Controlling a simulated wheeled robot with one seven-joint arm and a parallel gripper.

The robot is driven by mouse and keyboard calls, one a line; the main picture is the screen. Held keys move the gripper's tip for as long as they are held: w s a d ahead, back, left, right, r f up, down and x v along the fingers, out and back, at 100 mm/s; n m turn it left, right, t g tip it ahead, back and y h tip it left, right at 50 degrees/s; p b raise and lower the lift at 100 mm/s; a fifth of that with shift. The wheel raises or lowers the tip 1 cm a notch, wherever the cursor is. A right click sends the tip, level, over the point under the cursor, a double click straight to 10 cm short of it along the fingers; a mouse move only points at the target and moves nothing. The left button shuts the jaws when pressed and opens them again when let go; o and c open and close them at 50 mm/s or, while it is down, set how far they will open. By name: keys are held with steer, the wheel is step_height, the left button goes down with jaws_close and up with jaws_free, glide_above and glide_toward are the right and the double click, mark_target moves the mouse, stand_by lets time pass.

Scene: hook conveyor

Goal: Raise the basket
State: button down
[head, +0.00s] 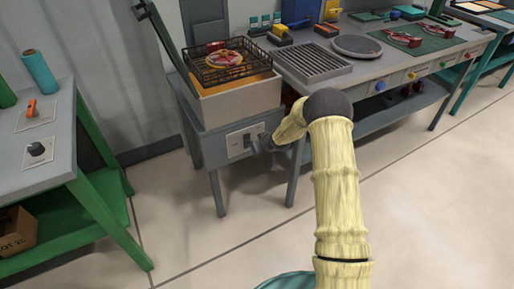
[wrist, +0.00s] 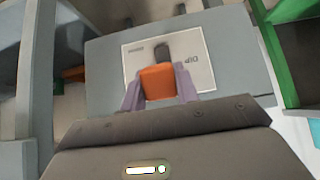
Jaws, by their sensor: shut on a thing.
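The basket (head: 205,77) is a black wire tray with red and yellowish items in it, at the fryer-like tank (head: 245,102) in the head view. An orange surface shows under it. A white panel (head: 236,143) is on the stand's front below the tank; in the wrist view the panel (wrist: 205,62) bears small lettering, seen upside down. A dark lever with an orange handle (wrist: 160,82) sticks out from it. My gripper (wrist: 158,92) is shut on the orange handle, one lavender finger on each side. In the head view my gripper (head: 262,143) is at the panel, and it hides the handle.
A workbench to the right holds a grill rack (head: 312,62), a round grey plate (head: 356,45) and a green mat (head: 425,45). A green-framed table (head: 60,170) with an orange-handled lever (head: 32,110) stands at left. Floor between them is clear.

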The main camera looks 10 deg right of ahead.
steer(key=shift+w+a+r, duration=0.1)
steer(key=shift+w+r, duration=0.5)
steer(key=shift+r, duration=0.25)
steer(key=c, duration=1)
jaws_free()
steer(key=shift+f, duration=0.15)
steer(key=shift+c, duration=0.2)
steer(key=shift+s+a+f, duration=0.1)
steer(key=shift+s, duration=0.1)
steer(key=shift+s+d+r, duration=0.25)
steer(key=shift+s+r, duration=0.05)
steer(key=shift+r, duration=0.15)
steer(key=p+v, duration=0.2)
steer(key=v, duration=1.4)
steer(key=shift+s, duration=0.25)
steer(key=shift+a, duration=0.15)
